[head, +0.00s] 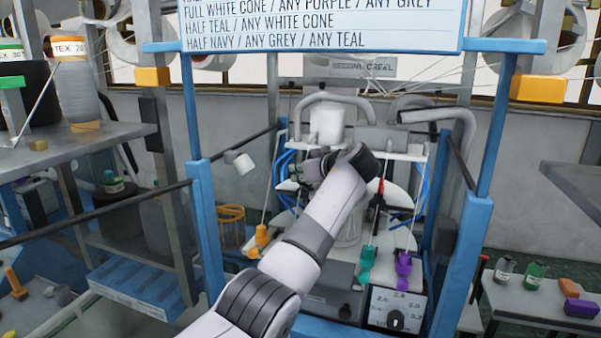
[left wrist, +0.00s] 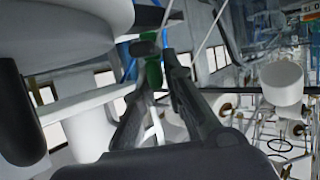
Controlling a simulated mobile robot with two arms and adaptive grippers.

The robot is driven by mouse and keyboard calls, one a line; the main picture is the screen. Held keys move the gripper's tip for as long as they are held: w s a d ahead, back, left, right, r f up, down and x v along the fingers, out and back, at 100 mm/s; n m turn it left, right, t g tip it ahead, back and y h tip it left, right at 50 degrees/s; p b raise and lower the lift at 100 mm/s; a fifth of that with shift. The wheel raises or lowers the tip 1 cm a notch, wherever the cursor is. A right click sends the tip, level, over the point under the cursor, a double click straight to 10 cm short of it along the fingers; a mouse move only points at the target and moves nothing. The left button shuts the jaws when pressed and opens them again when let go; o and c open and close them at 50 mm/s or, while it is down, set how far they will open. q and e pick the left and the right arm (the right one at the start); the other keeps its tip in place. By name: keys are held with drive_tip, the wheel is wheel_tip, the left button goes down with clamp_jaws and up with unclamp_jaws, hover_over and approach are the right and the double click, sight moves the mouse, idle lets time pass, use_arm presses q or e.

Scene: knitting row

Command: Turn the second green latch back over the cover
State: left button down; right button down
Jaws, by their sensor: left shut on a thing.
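My left arm reaches up the middle of the head view to the knitting machine. Its gripper (head: 322,167) is at the machine's upper part, with the fingertips mostly hidden by the wrist. In the left wrist view the two dark fingers (left wrist: 161,78) are closed around a green latch (left wrist: 153,73). A dark rounded end shows just above the latch. A large pale round part (left wrist: 65,25) fills the upper left of that view, close to the fingers; I cannot tell whether it is the cover. The other green latch cannot be made out. My right gripper is not in view.
Blue posts (head: 201,225) and (head: 471,245) frame the machine. Orange (head: 260,238), teal (head: 367,262) and purple (head: 403,268) pieces sit at its lower front. A sign (head: 330,22) hangs above. A side table (head: 530,303) stands at right.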

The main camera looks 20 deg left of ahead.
use_arm(q)
drive_tip(key=shift+n+g, duration=0.3)
drive_tip(key=shift+g, duration=0.1)
drive_tip(key=c, duration=1.7)
unclamp_jaws()
drive_tip(key=shift+d, duration=0.1)
drive_tip(key=v, duration=1.2)
drive_tip(key=shift+f, duration=0.2)
drive_tip(key=shift+o, duration=0.2)
